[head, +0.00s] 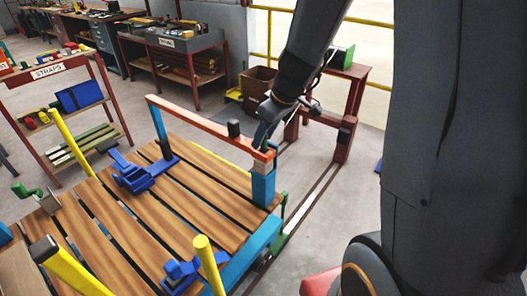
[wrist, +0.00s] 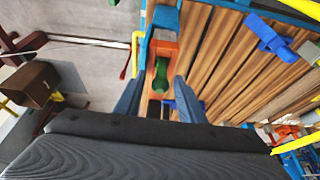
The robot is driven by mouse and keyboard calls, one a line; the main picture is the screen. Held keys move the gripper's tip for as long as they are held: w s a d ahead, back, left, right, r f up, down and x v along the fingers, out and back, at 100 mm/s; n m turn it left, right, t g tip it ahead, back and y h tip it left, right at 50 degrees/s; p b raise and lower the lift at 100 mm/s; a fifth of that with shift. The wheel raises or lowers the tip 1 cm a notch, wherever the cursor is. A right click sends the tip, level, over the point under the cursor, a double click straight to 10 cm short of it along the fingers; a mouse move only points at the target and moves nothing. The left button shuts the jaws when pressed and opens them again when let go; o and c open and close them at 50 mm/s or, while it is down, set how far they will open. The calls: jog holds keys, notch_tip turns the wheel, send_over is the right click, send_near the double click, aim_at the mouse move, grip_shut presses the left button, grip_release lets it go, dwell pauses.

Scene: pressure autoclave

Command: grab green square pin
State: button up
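A green pin (wrist: 161,75) stands at the end of an orange bar (wrist: 165,48) in the wrist view. It looks rounded from this angle, and I cannot make out a square shape. My gripper (wrist: 159,82) is open, with one blue-grey finger to each side of the pin in the picture. I cannot tell how far the fingertips are above it. In the head view my gripper (head: 268,125) hangs at the right end of the orange bar (head: 205,122); the pin is not clearly visible there.
The bar is raised over a slatted wooden cart (head: 190,190) with blue clamps (head: 140,175) and yellow posts (head: 70,140). A red stand with a green part (head: 343,57) is behind my arm. Open floor (head: 350,200) lies to the right.

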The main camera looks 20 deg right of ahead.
jog(key=shift+f, duration=0.2)
grip_shut()
